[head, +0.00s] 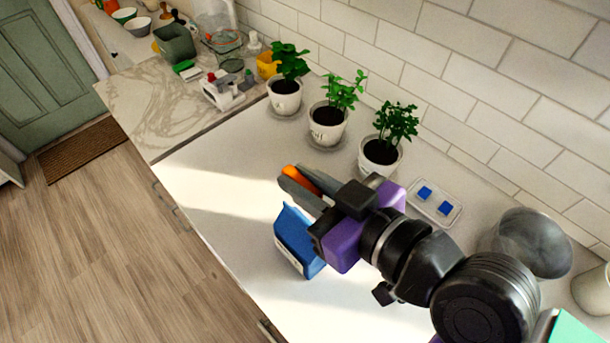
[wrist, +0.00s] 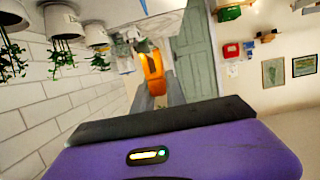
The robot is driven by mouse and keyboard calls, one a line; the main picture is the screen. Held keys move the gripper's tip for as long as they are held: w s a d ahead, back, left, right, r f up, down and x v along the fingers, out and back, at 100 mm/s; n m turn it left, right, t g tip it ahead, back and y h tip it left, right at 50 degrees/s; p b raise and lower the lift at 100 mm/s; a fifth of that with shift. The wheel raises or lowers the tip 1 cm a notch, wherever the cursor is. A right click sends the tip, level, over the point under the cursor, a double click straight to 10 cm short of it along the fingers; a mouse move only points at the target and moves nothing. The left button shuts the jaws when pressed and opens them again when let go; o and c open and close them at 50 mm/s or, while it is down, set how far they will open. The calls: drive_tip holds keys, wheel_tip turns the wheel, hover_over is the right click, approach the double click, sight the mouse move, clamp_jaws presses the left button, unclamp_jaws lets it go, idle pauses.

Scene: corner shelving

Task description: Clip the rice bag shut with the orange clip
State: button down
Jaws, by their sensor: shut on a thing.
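My gripper (head: 306,187) is shut on the orange clip (head: 302,179), held between the two grey fingers above the counter. In the wrist view the clip (wrist: 152,72) shows bright orange at the fingertips. The blue rice bag (head: 298,241) stands on the counter below and to the left of my wrist in the head view. Its right side is partly hidden by my gripper's body. The clip is apart from the bag, and I cannot see the bag in the wrist view.
Three potted plants (head: 327,124) stand along the tiled wall. A clear tray with two blue pieces (head: 436,203) and a grey bowl (head: 527,243) are at the right. A white appliance (head: 222,92) and a grey-green bin (head: 175,43) stand at the far left. The counter left of the bag is clear.

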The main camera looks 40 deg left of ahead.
drive_tip(key=shift+f, duration=0.1)
drive_tip(key=b, duration=0.5)
hover_over(303, 220)
drive_tip(key=shift+f, duration=2.8)
drive_tip(key=shift+f+b, duration=1.05)
drive_tip(key=shift+f, duration=0.5)
drive_tip(key=c, duration=1.3)
unclamp_jaws()
drive_tip(key=b+v, duration=0.1)
drive_tip(key=v, duration=0.6)
drive_tip(key=shift+s+d+r, duration=0.1)
drive_tip(key=shift+d+r, duration=0.05)
drive_tip(key=shift+d, duration=0.2)
